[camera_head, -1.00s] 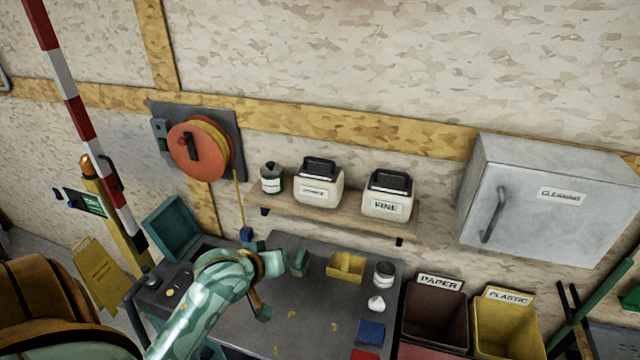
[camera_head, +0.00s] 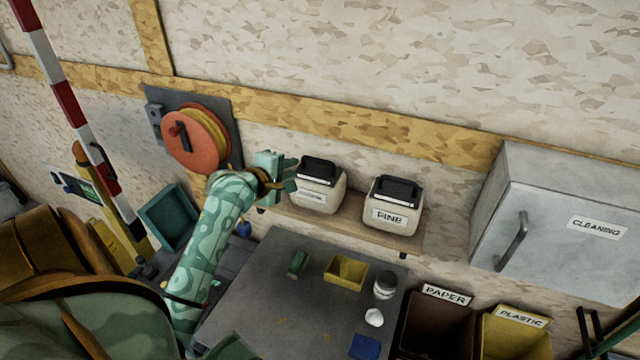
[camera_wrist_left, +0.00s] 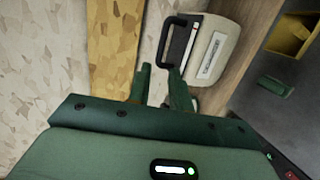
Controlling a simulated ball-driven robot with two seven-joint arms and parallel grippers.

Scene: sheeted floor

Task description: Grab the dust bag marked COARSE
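Two cream dust bags with black handles stand on the wall shelf. The left bag (camera_head: 320,190) has a label too small to read surely; the right one (camera_head: 393,207) reads FINE. My left gripper (camera_head: 289,172) is at the left bag's left side, close to its upper part. The left wrist view shows this bag (camera_wrist_left: 218,48) with its black handle just beyond the fingertips (camera_wrist_left: 158,68). The fingers are apart with nothing between them. Whether a finger touches the handle I cannot tell. My right gripper is not in view.
The wooden shelf (camera_head: 350,222) is above a grey table (camera_head: 260,290) with a yellow box (camera_head: 346,272), a can (camera_head: 385,285) and small items. A red-orange reel (camera_head: 193,142) hangs left, a grey CLEANING cabinet (camera_head: 560,215) right. PAPER (camera_head: 440,325) and PLASTIC (camera_head: 515,335) bins stand below.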

